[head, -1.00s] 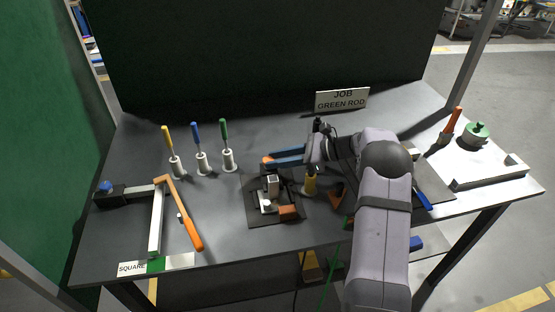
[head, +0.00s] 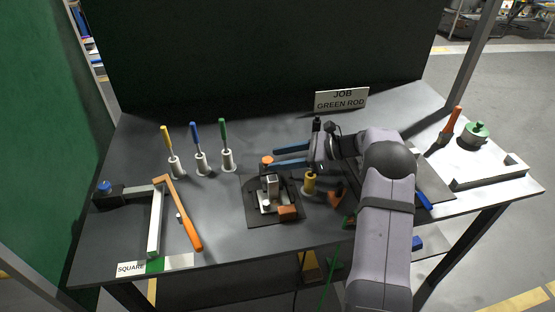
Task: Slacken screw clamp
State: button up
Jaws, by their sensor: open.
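The screw clamp stands on a dark base plate (head: 254,212) near the middle of the bench, with a silver upright block (head: 273,186). An orange knob (head: 266,160) sits at the top back of the clamp. An orange block (head: 288,212) lies at its front right. My gripper (head: 277,158) reaches in from the right with two blue fingers spread apart. The fingertips are just right of the orange knob and nothing is held between them. I cannot tell whether a finger touches the knob.
Yellow, blue and green-handled tools (head: 196,138) stand in white holders behind left. A yellow cylinder (head: 310,184) stands below my gripper. A "JOB GREEN ROD" sign (head: 341,99) stands at the back.

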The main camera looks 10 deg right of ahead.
jog(key=b+v, duration=0.1)
jog(key=v, duration=0.5)
jog(key=shift+r, duration=0.1)
